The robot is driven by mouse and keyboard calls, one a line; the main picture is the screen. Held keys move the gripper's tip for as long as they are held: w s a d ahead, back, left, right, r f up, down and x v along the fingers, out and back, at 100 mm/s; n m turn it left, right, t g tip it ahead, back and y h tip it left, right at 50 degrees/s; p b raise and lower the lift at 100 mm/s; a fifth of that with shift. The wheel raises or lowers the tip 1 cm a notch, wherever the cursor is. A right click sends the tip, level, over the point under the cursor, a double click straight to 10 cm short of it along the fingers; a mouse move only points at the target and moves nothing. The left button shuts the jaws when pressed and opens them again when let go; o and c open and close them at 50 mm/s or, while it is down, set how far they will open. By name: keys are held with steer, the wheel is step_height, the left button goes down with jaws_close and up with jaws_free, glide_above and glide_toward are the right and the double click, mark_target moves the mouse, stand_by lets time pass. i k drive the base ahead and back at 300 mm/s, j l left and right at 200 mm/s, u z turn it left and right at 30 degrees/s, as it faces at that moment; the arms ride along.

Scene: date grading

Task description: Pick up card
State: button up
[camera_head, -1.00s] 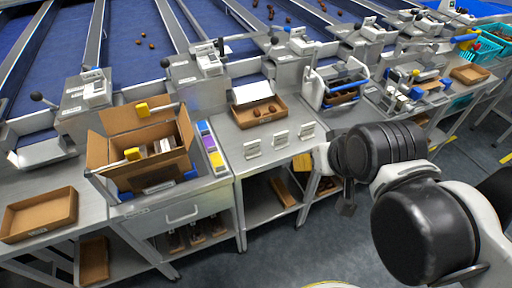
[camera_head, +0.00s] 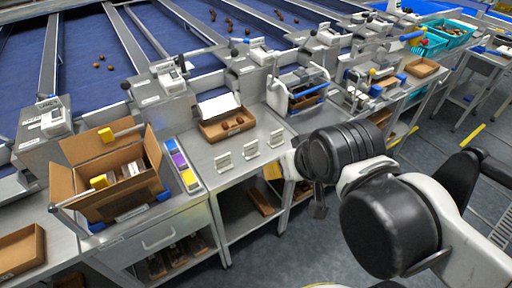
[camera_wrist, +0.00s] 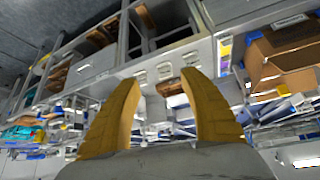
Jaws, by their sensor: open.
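I cannot tell which one the task means. My gripper (camera_wrist: 160,80) shows in the wrist view as two yellow fingers, spread apart with nothing between them. White cards appear beyond the fingertips, clear of them. In the head view my arm is at the right of the cards and mostly hides the gripper.
An open cardboard carton (camera_head: 75,178) stands left of the strip. A shallow box with dates (camera_head: 208,132) sits behind the cards. A metal device with blue handles (camera_head: 283,98) stands to the right.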

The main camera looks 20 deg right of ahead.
mark_target(276, 140)
steer(key=i+l, duration=0.2)
steer(key=l, duration=0.2)
steer(key=i+l, duration=0.2)
steer(key=l, duration=0.15)
steer(key=i+l, duration=0.25)
steer(key=l, duration=0.15)
